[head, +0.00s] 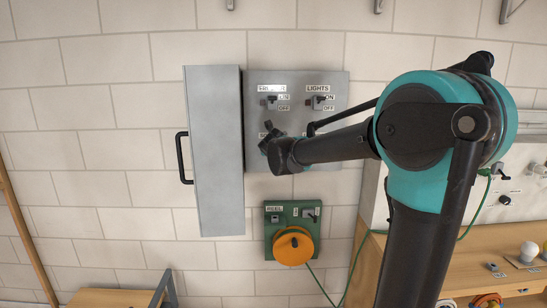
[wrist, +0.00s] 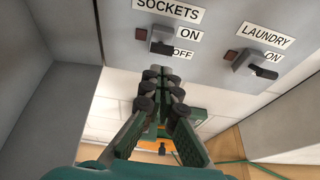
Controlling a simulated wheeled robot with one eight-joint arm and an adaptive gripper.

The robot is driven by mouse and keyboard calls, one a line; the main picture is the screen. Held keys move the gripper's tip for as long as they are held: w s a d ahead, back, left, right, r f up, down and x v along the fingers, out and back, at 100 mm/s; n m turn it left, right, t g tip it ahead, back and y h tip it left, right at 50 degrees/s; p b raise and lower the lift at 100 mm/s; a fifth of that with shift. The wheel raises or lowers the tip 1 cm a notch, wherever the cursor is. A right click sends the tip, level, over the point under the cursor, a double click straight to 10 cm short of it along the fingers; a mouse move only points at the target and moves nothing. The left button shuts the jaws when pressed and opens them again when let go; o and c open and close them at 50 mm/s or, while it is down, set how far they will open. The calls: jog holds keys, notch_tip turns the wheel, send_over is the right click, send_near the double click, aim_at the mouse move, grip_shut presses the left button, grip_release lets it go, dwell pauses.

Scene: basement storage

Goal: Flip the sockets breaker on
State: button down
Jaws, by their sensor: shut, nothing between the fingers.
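The sockets breaker (wrist: 161,41) is in the wrist view, under the SOCKETS label (wrist: 168,10) on the grey panel. Its dark lever tilts down beside the OFF mark and partly covers it; the ON mark above is clear. My gripper (wrist: 163,82) is shut and empty, just below the lever and seemingly apart from it. In the head view my gripper (head: 268,137) is at the panel's lower left and hides most of the sockets breaker.
The laundry breaker (wrist: 250,62) is to the right. The lights breaker (head: 319,102) and another breaker (head: 271,102) are above. The open panel door (head: 214,150) stands at the left. A green box with an orange reel (head: 293,246) is below.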

jog(key=shift+s+r, duration=0.4)
jog(key=shift+r, duration=0.35)
jog(key=shift+s+r, duration=0.4)
jog(key=shift+r, duration=0.3)
jog(key=shift+s+r, duration=0.4)
jog(key=shift+r, duration=0.35)
